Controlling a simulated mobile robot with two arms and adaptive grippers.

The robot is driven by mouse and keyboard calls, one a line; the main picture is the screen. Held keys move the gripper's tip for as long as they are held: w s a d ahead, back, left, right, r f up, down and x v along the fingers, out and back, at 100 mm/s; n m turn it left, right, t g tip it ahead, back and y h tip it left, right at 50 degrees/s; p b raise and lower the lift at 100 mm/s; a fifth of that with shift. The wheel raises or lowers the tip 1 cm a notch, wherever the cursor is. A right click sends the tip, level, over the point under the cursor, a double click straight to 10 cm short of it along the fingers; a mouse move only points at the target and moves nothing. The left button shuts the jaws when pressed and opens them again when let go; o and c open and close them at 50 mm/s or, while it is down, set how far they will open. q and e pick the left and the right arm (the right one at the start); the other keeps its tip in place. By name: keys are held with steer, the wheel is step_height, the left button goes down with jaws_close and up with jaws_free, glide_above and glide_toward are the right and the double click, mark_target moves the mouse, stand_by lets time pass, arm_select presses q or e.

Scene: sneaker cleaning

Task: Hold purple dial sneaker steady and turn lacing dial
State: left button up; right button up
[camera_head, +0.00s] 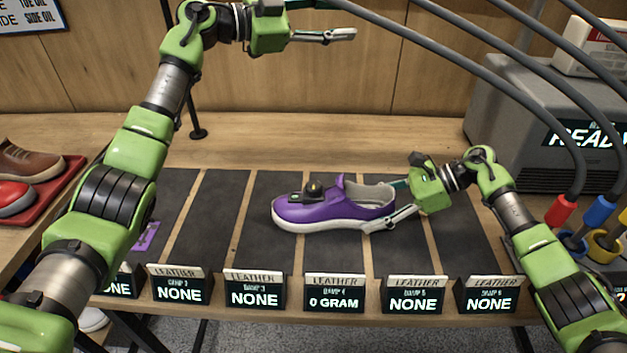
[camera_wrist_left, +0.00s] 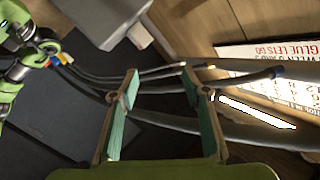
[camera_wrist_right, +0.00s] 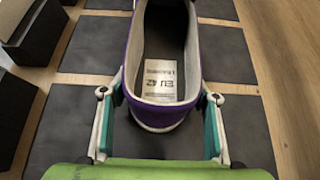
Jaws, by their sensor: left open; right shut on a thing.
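The purple sneaker (camera_head: 335,211) with a white sole sits upright on a dark mat in the middle of the table, toe to the left. Its black lacing dial (camera_head: 314,188) stands on top of the shoe's front part. My right gripper (camera_head: 386,205) is shut on the heel from the right, one finger on each side. In the right wrist view the heel of the sneaker (camera_wrist_right: 160,118) lies between the fingers, with an "EU 42" label inside. My left gripper (camera_head: 345,34) is high above the back of the table, open and empty, away from the shoe. It also shows open in the left wrist view (camera_wrist_left: 158,85).
Several black display signs (camera_head: 334,291) line the table's front edge. A grey machine (camera_head: 520,130) stands at the back right, with hoses and coloured plugs near it. A red tray (camera_head: 62,185) with shoes is at the left. The mats left of the sneaker are mostly clear.

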arm_select(q)
steer(key=s+d+f+g+y, duration=0.3)
steer(key=s+d+f+g, duration=0.1)
steer(key=s+d+f, duration=0.15)
steer(key=n+g+y, duration=0.3)
steer(key=n+y, duration=0.1)
steer(key=y, duration=0.9)
glide_above(313, 185)
step_height(313, 185, down, 12)
step_height(313, 185, down, 12)
steer(key=shift+w+r, duration=0.1)
steer(key=shift+r, duration=0.05)
steer(key=c, duration=1.1)
